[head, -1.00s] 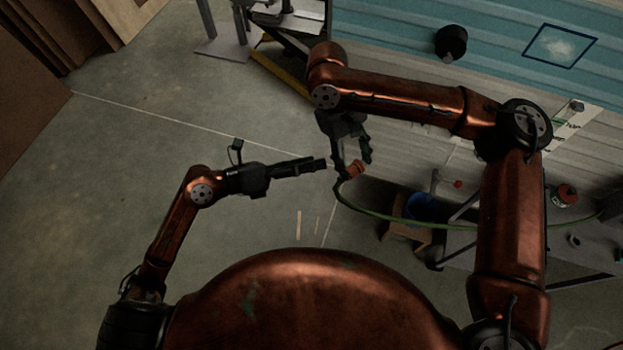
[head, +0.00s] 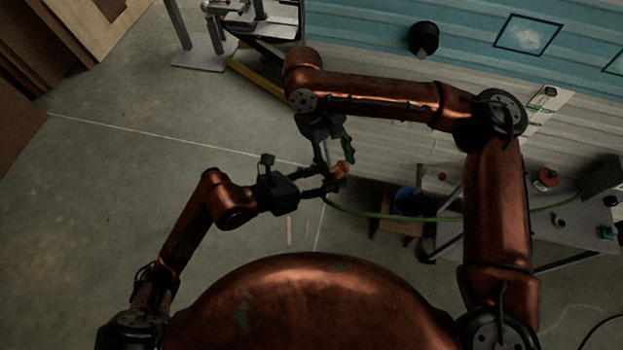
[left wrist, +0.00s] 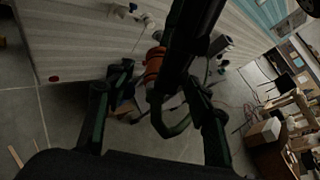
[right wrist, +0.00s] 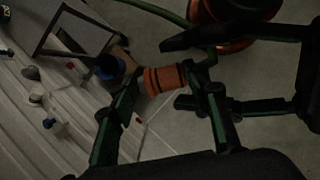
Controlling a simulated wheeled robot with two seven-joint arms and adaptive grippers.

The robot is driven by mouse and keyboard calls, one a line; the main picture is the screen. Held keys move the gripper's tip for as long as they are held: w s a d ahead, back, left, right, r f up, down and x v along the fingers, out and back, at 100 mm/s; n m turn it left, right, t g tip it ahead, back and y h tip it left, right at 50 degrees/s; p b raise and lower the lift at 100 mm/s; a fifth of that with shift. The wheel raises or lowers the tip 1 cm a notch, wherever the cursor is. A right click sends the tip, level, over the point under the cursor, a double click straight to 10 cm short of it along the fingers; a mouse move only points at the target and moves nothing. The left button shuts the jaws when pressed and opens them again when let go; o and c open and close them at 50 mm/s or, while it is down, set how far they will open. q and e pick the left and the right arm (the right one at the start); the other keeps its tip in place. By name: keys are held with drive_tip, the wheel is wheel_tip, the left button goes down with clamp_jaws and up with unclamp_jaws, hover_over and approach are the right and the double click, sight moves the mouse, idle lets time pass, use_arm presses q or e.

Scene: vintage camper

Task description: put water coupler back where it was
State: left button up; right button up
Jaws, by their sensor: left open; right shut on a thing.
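The water coupler is an orange ribbed piece with dark bands on the end of a green hose. It shows in the head view (head: 341,169), the left wrist view (left wrist: 154,66) and the right wrist view (right wrist: 163,79). My right gripper (head: 335,166) is shut on it; in the right wrist view (right wrist: 165,85) the coupler sits between its fingers. My left gripper (head: 328,188) is open and close beside the coupler. In the left wrist view (left wrist: 155,105) the coupler lies ahead, between the spread fingers. The green hose (head: 400,216) runs right from the coupler.
The camper's teal and cream side (head: 390,40) is behind my right arm. A grey table (head: 555,215) with an orange-topped item (head: 546,179) stands at right. A blue bucket (head: 407,201) sits on a wooden stool (head: 396,229). The concrete floor at left is clear.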

sight(341, 168)
use_arm(q)
drive_tip(key=shift+x, duration=1.45)
drive_tip(key=shift+s, duration=0.1)
drive_tip(key=c, duration=1.1)
drive_tip(key=shift+c, duration=0.9)
use_arm(e)
drive_tip(key=o, duration=1.4)
drive_tip(key=shift+r, duration=0.1)
